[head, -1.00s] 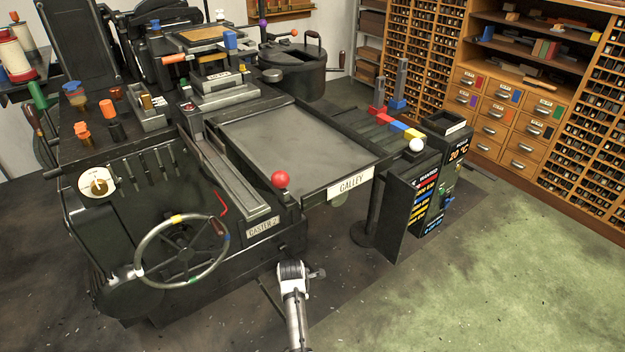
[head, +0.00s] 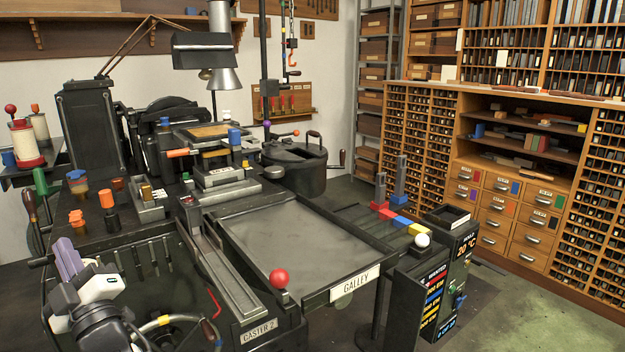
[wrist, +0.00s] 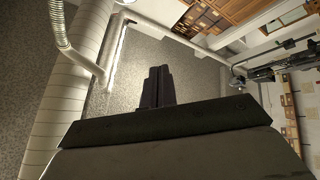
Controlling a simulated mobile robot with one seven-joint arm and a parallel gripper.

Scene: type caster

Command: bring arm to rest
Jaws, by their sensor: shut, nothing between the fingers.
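My gripper (wrist: 158,74) shows in the wrist view with its two dark fingers together and nothing between them. It points at a bare grey surface, with nothing close in front of the fingertips. In the head view my arm (head: 95,305), white and dark grey, is folded up at the lower left edge. It stands in front of the caster's handwheel (head: 165,322) and hides much of it. I cannot tell whether it touches the wheel. The fingertips cannot be made out in the head view.
The black caster fills the left and middle, with a red knob (head: 279,279) and a galley tray (head: 290,245). A dark cabinet with a coloured panel (head: 433,295) stands to the right. Wooden type cases (head: 425,140) line the back right. Silver ducts (wrist: 75,90) show in the wrist view.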

